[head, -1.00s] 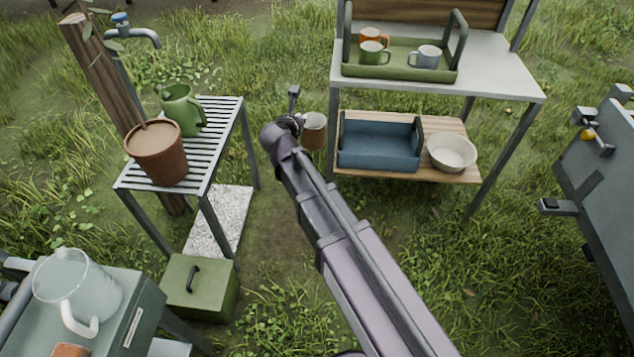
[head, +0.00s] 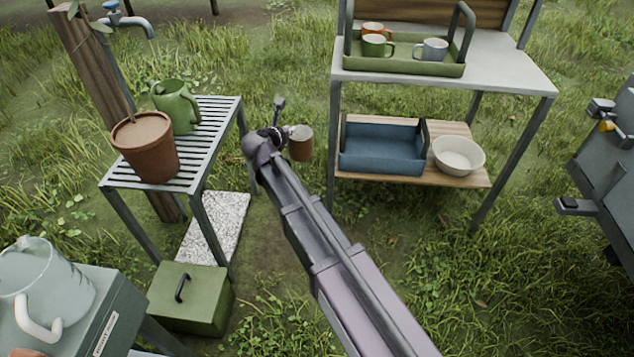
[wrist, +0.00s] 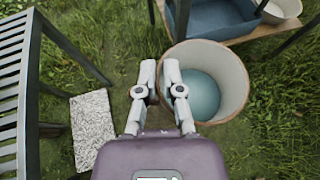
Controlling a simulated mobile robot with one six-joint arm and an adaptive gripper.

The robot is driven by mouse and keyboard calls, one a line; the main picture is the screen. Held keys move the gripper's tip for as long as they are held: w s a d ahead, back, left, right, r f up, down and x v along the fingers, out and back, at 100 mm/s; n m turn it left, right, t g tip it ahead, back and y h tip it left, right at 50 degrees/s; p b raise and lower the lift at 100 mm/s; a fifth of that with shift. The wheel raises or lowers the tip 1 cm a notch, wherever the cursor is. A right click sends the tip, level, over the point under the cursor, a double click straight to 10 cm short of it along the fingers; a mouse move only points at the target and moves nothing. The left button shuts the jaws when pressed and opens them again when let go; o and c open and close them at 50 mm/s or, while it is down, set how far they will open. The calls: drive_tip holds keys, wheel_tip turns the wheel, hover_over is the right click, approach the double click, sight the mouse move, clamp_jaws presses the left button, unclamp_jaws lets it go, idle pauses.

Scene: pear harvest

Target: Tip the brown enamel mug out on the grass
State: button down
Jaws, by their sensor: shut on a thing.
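The brown enamel mug (head: 301,147) hangs in the air between the slatted bench and the shelf table, above grass and bare ground. It looks about upright. In the wrist view I look into the mug (wrist: 236,84): it has a cream inner wall and a smooth blue-grey surface low inside, which looks like liquid. My gripper (head: 279,132) is on the mug's left side, shut on it. In the wrist view its two fingers (wrist: 159,82) reach the mug's left edge; the handle is hidden there.
The slatted bench (head: 208,113) at left bears a plant pot (head: 147,150) and green jug (head: 175,107). The shelf table (head: 440,70) at right holds a blue tray (head: 382,160) and white bowl (head: 458,156). A green box (head: 190,300) stands below. Open grass lies front right.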

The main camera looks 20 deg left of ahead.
drive_tip(key=w+a+f+b, duration=0.1)
drive_tip(key=a+f+b, duration=0.3)
drive_tip(key=f+b, duration=0.3)
drive_tip(key=w+a+f+m+h+b, duration=0.1)
drive_tip(key=a+f+b, duration=0.3)
drive_tip(key=f+b, duration=0.4)
drive_tip(key=shift+w+f+h, duration=0.3)
drive_tip(key=shift+w+f, duration=0.15)
drive_tip(key=shift+w, duration=0.1)
drive_tip(key=shift+a, duration=0.1)
drive_tip(key=shift+r+m, duration=0.1)
drive_tip(key=shift+m, duration=0.2)
drive_tip(key=d+r+m+y+p, duration=0.3)
drive_tip(key=d+r+m, duration=0.1)
drive_tip(key=d, duration=0.4)
drive_tip(key=shift+s+r+m, duration=0.15)
drive_tip(key=shift+s+m, duration=0.1)
drive_tip(key=shift+m, duration=0.15)
drive_tip(key=shift+d+r+m+t+y+p, duration=0.35)
drive_tip(key=shift+d+r+m+t+y, duration=0.15)
drive_tip(key=shift+d+m+y, duration=0.25)
idle(0.6)
